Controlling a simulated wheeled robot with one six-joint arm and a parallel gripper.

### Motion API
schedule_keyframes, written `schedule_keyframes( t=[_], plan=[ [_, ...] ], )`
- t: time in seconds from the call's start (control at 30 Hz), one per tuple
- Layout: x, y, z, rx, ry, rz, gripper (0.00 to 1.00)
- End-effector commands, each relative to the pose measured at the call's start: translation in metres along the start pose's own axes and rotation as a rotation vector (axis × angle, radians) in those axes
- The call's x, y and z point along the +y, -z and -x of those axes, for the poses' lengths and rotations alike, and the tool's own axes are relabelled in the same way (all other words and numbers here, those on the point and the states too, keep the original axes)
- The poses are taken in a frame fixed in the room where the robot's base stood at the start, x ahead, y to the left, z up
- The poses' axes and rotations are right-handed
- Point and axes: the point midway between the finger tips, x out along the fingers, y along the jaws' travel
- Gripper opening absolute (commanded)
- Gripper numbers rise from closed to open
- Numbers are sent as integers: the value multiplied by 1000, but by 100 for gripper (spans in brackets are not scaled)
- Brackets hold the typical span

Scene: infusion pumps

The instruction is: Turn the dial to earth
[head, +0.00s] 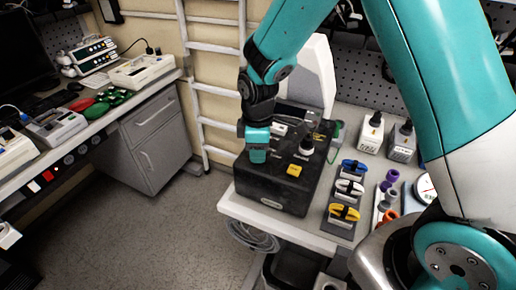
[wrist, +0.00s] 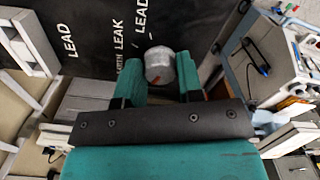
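A black tester box (head: 272,195) stands on the white bench, with small white and yellow labels on its top. My gripper (head: 257,152) is over the left part of this top, pointing down. In the wrist view a round grey dial (wrist: 159,65) with an orange-red mark lies between the two teal fingers of my gripper (wrist: 160,80). The fingers are apart; I cannot tell whether they touch the dial. White lettering on the black panel (wrist: 95,25) reads LEAD, EARTH LEAK and LEAD, partly covered by the left finger. In the head view my gripper hides the panel behind it.
Blue, white and yellow clips (head: 348,188) sit right of the box. Plugs (head: 372,132) stand behind them. A left bench (head: 120,105) carries pumps. The floor between is clear.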

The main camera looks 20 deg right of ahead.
Motion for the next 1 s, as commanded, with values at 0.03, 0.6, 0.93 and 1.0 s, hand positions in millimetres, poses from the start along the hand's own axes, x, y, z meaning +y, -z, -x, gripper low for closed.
schedule_keyframes(
  t=[0.03, 0.6, 0.93, 1.0],
  plan=[
    [0, 0, 0, 0, 0, 0, 10],
    [0, 0, 1, 0, 0, -258, 10],
    [0, 0, 1, 0, 0, -533, 10],
    [0, 0, 1, 0, 0, -583, 10]
  ],
)
